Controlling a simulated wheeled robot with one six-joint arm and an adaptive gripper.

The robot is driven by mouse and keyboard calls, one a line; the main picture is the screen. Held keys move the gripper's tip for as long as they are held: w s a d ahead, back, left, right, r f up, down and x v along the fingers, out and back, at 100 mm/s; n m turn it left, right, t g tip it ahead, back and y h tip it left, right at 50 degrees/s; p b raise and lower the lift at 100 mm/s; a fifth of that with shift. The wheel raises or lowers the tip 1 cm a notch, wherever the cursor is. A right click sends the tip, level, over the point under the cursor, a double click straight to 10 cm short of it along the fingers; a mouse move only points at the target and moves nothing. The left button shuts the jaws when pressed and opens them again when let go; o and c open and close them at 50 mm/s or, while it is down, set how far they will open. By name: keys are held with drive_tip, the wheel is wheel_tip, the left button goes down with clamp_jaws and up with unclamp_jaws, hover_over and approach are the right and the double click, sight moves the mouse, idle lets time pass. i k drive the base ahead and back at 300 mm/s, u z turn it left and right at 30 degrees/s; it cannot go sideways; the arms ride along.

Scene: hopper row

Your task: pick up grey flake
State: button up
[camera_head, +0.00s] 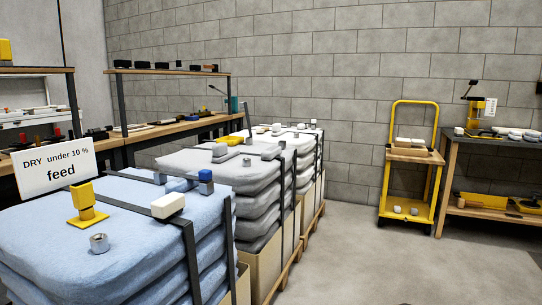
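No thing in view is labelled grey flake, and I cannot tell which one it is. A stack of grey sacks (190,161) stands in the middle, behind a stack of blue sacks (130,240). Small grey pieces (220,150) and a yellow piece (234,140) lie on the grey sacks. A small grey nut-like piece (99,243) sits on the blue sacks, near a yellow stand-like piece (86,204). Dark straps cross the sacks. My gripper is not in view.
A yellow cart (412,155) and a bench (496,141) stand at right. The floor (370,255) between is clear.

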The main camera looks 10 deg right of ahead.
sight(269, 154)
drive_tip(key=z, duration=1)
drive_tip(key=k, duration=1.3)
drive_tip(key=z, duration=0.9)
drive_tip(key=i, duration=1.15)
drive_tip(key=u, duration=0.4)
drive_tip(key=i, duration=1.9)
drive_tip(key=u, duration=1.05)
drive_tip(key=i, duration=1.2)
drive_tip(key=u, duration=1.9)
drive_tip(key=i, duration=0.65)
drive_tip(key=u, duration=0.5)
